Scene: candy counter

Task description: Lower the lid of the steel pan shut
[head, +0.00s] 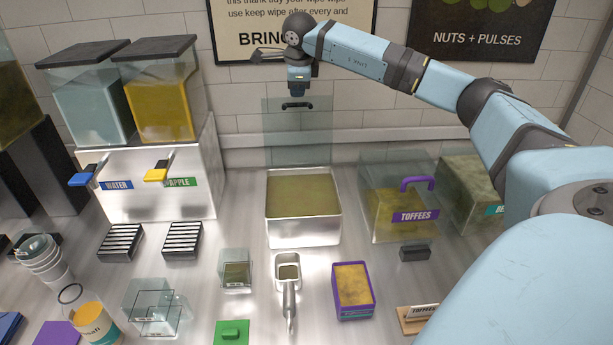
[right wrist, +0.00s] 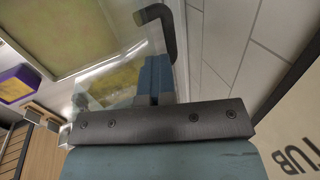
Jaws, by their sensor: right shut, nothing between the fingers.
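The steel pan (head: 303,236) stands in the middle of the counter, filled with a greenish-brown mass. Its clear lid (head: 298,140) stands upright at the pan's back edge, open, with a black handle (head: 297,105) near its top. My right gripper (head: 298,93) is shut and empty, pointing down just above the handle. In the right wrist view its blue fingers (right wrist: 155,80) are together, with the black handle (right wrist: 168,30) beyond the tips; whether they touch cannot be told. The pan's contents (right wrist: 75,35) show there at upper left. My left gripper is not in view.
A toffees bin (head: 398,220) with a purple handle stands right of the pan. Two drink dispensers (head: 160,105) stand at the left. In front are a metal scoop (head: 288,290), a purple box (head: 353,292) and a small clear box (head: 235,268). The tiled wall is close behind.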

